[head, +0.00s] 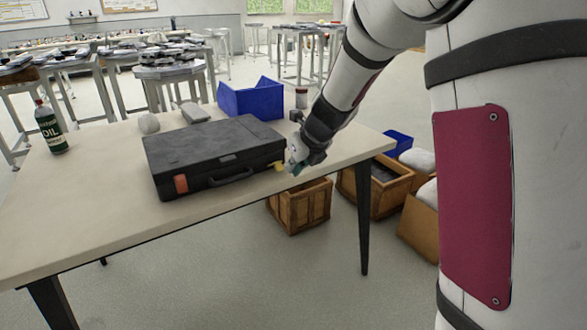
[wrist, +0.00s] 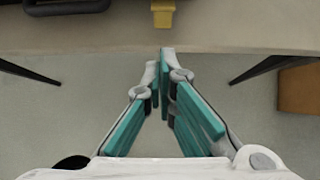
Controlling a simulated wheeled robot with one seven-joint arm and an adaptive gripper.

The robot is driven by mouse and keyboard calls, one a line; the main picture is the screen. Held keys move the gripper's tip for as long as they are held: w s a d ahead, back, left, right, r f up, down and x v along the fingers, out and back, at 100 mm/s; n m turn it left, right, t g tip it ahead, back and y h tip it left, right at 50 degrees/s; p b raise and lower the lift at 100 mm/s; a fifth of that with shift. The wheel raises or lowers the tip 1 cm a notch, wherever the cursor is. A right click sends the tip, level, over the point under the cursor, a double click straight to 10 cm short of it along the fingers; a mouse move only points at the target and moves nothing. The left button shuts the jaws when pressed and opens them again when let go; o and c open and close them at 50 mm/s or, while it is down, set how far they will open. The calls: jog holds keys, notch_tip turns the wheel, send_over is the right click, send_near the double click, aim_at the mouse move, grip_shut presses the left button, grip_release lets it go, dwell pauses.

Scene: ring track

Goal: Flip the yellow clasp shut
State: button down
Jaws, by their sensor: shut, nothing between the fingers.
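A black case (head: 212,157) lies closed-looking on the table, its front edge near the table's front edge. An orange clasp (head: 181,184) is on its front left. The yellow clasp (head: 279,166) is at the case's front right, partly hidden by my gripper in the head view. In the wrist view the yellow clasp (wrist: 163,13) sticks out from the case at the top centre. My gripper (wrist: 163,52) is shut and empty, its fingertips just short of the clasp with a small gap in the picture. It also shows in the head view (head: 294,170) beside the case's right front corner.
The table (head: 100,221) holds a green oil bottle (head: 50,128) at left, a blue bin (head: 251,99) behind the case, and a grey block (head: 195,113). Wooden crates (head: 300,205) stand on the floor below. The table's front left is clear.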

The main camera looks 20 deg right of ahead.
aim_at(282, 182)
jog(key=b+x, duration=0.2)
jog(key=x, duration=0.5)
jog(key=shift+b, duration=0.35)
jog(key=shift+r+p, duration=0.1)
jog(key=shift+p, duration=0.55)
jog(key=shift+r+p, duration=0.1)
jog(key=shift+p, duration=0.4)
jog(key=shift+g+p, duration=0.3)
jog(key=shift+p, duration=0.1)
